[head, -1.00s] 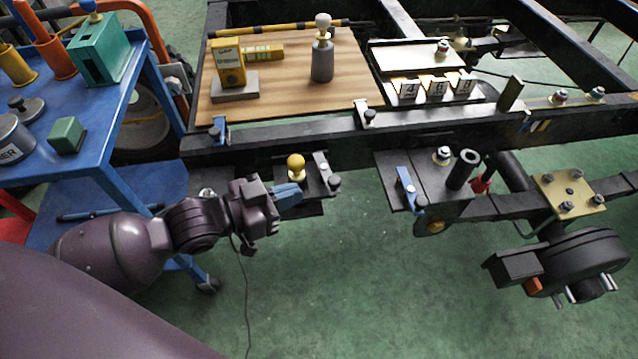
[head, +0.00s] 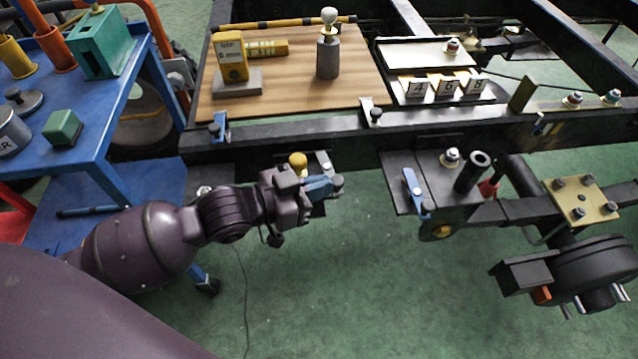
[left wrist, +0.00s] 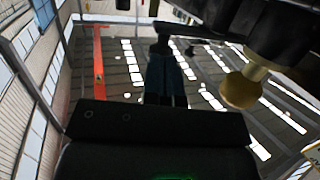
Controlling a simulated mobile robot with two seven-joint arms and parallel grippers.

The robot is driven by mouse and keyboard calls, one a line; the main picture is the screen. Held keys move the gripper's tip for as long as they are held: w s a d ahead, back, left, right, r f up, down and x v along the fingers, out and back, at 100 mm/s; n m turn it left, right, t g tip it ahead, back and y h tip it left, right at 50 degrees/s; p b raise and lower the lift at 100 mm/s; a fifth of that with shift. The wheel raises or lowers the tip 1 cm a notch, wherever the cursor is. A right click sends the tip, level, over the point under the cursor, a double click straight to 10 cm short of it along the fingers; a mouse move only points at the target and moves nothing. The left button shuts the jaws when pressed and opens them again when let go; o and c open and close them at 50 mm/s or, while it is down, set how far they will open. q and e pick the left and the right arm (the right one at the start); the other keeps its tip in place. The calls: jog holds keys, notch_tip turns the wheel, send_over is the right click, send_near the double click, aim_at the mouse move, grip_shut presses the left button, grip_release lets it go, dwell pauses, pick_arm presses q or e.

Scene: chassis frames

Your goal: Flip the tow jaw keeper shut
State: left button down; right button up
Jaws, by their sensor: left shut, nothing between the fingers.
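The tow jaw appears to be the dark bracket under the frame rail with a yellow ball knob (head: 298,163). A short light-grey bar (head: 325,163), which looks like the keeper, stands beside the ball, with a dark round knob (head: 337,180) near its lower end. My left gripper (head: 325,186) has its blue fingers shut and empty, with the tips at or just beside the dark knob; contact is unclear. In the left wrist view the shut fingers (left wrist: 165,78) point at a dark knob (left wrist: 163,30), and the yellow ball (left wrist: 240,88) is to the right. My gripper hides much of the bracket.
A second bracket with a blue lever (head: 412,187) is to the right. The black frame rail (head: 300,137) runs above my gripper, with a wooden board (head: 285,100) behind it. A blue cart (head: 100,125) stands at left.

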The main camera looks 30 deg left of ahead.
pick_arm(q)
jog(key=shift+d+r+p, duration=0.1)
jog(key=shift+r+p, duration=0.05)
jog(key=shift+p, duration=0.2)
pick_arm(e)
jog(key=shift+r, duration=0.25)
